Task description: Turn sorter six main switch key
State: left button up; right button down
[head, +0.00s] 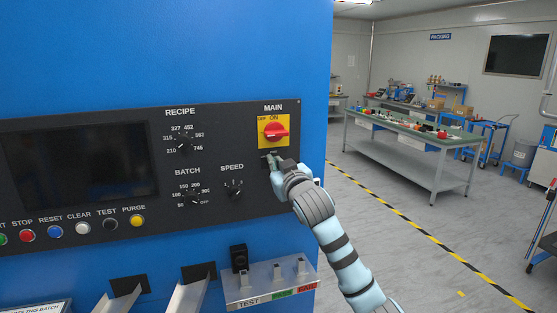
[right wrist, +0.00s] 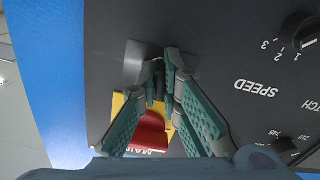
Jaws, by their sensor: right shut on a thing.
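The main switch is a red rotary knob (head: 275,130) on a yellow plate (head: 290,120), under the word MAIN; its handle lies about level. It also shows in the right wrist view (right wrist: 150,136), partly behind my fingers. Just below it is a small key switch with a grey metal plate (right wrist: 134,62). My right gripper (head: 274,162) is at this key switch, and in the right wrist view its green-padded fingers (right wrist: 161,78) are shut on the dark key (right wrist: 157,84). The fingers hide much of the key, so its angle is hard to tell. My left gripper is not in view.
The black panel (head: 218,140) carries RECIPE (head: 184,146), BATCH (head: 195,198) and SPEED (head: 234,187) dials, a dark screen (head: 85,165) and several push buttons. A grey shelf (head: 268,282) juts out below. Open floor and a workbench (head: 420,135) lie to the right.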

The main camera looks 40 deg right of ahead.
jog(key=n+p, duration=0.2)
jog(key=shift+r+n+p, duration=0.1)
jog(key=shift+n+p, duration=0.2)
jog(key=shift+n, duration=0.9)
jog(key=n, duration=0.3)
jog(key=c, duration=1.2)
grip_release()
jog(key=shift+s, duration=0.1)
jog(key=shift+c, duration=0.2)
jog(key=o, duration=0.4)
jog(key=shift+w+f, duration=0.2)
jog(key=shift+w, duration=0.05)
jog(key=shift+o, duration=0.2)
jog(key=v, duration=0.8)
jog(key=shift+s, duration=0.15)
